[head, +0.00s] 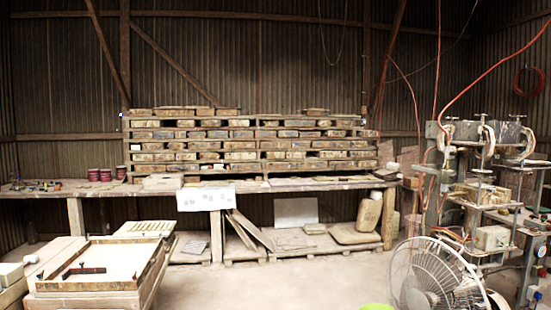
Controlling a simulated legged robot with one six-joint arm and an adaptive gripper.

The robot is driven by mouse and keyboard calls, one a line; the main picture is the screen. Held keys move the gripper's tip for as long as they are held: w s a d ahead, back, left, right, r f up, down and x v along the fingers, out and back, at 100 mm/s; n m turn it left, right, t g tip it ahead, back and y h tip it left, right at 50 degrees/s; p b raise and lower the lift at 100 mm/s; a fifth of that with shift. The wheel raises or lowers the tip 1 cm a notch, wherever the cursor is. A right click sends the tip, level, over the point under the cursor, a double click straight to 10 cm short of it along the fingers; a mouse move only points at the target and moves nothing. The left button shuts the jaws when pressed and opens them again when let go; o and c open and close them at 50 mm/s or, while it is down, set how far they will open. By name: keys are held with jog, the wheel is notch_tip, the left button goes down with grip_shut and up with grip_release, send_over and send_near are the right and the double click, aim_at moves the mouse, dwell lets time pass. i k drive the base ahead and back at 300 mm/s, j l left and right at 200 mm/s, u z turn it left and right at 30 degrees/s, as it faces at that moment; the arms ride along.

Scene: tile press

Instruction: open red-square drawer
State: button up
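I see no drawer with a red square in the head view. A wide stack of flat wooden boxes or moulds (250,143) stands on the long workbench at the back wall, in several rows. I cannot tell whether any of them is a drawer. My gripper is not in view.
The long workbench (340,182) carries small dark red tins (100,175) at left. A wooden table (95,282) fills the front left. A white fan (435,275) and a metal press (480,190) stand at right. A green object (376,307) shows at the bottom edge. The middle floor (280,285) is clear.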

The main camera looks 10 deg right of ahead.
aim_at(288, 154)
jog(key=z, duration=0.3)
jog(key=i, duration=6.9)
jog(key=i+l+u, duration=0.1)
jog(key=i, duration=0.3)
jog(key=i+l, duration=0.25)
jog(key=i, duration=0.2)
jog(key=i+l+u, duration=0.15)
jog(key=i, duration=0.25)
